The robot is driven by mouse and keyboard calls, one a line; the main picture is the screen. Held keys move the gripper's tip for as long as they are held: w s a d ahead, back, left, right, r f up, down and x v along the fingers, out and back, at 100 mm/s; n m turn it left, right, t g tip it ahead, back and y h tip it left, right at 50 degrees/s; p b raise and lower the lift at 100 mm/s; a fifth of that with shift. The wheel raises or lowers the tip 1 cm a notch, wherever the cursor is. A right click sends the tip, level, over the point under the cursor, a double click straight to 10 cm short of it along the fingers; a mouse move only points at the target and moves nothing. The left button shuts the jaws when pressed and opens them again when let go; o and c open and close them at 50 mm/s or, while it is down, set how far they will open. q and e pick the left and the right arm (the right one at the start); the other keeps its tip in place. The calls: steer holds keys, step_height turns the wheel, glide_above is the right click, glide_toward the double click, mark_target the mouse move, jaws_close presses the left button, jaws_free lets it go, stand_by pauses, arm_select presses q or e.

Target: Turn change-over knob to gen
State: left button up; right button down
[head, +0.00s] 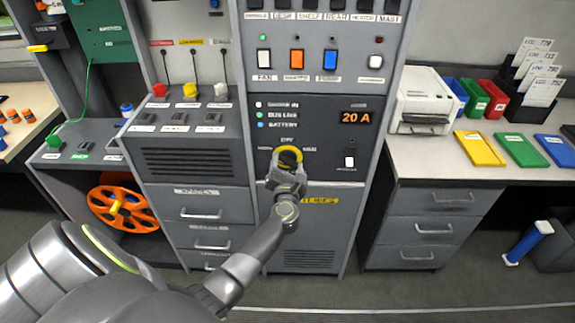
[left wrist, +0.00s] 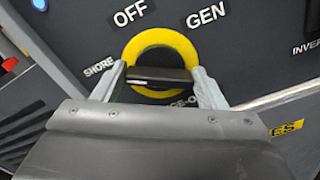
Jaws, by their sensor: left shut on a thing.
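The change-over knob (head: 291,151) sits on the dark front panel and has a yellow ring around it. In the left wrist view the ring (left wrist: 160,40) is close, with SHORE, OFF and GEN printed around it. A dark bar-shaped handle (left wrist: 160,75) crosses the ring between the two fingers. My left gripper (left wrist: 163,82) is shut on this knob handle, one finger on each side. In the head view my left gripper (head: 288,177) covers the lower part of the knob. I cannot tell which label the knob points at. My right gripper is not in view.
Above the knob are an orange 20 A display (head: 356,117) and a row of rocker switches (head: 297,60). A small white switch (head: 350,162) is right of the knob. A counter with a printer (head: 423,100) stands right; an orange reel (head: 122,205) is low left.

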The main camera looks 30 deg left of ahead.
arm_select(q)
steer(key=shift+r+m+p, duration=0.1)
steer(key=shift+m+p, duration=0.9)
steer(key=shift+m, duration=0.2)
steer(key=m+p, duration=0.2)
steer(key=m, duration=0.1)
steer(key=shift+d+m, duration=0.1)
steer(key=shift+m, duration=0.2)
steer(key=m+p, duration=0.2)
steer(key=m, duration=0.1)
steer(key=shift+m, duration=0.3)
steer(key=m+p, duration=0.2)
steer(key=m, duration=0.1)
steer(key=shift+f+m, duration=0.2)
steer(key=shift+m, duration=0.1)
steer(key=m+p, duration=0.2)
steer(key=m, duration=0.3)
steer(key=shift+f+p, duration=0.1)
steer(key=shift+p, duration=0.2)
steer(key=shift+f+m+p, duration=0.15)
steer(key=shift+m+p, duration=0.65)
steer(key=shift+m, duration=2)
steer(key=o, duration=1)
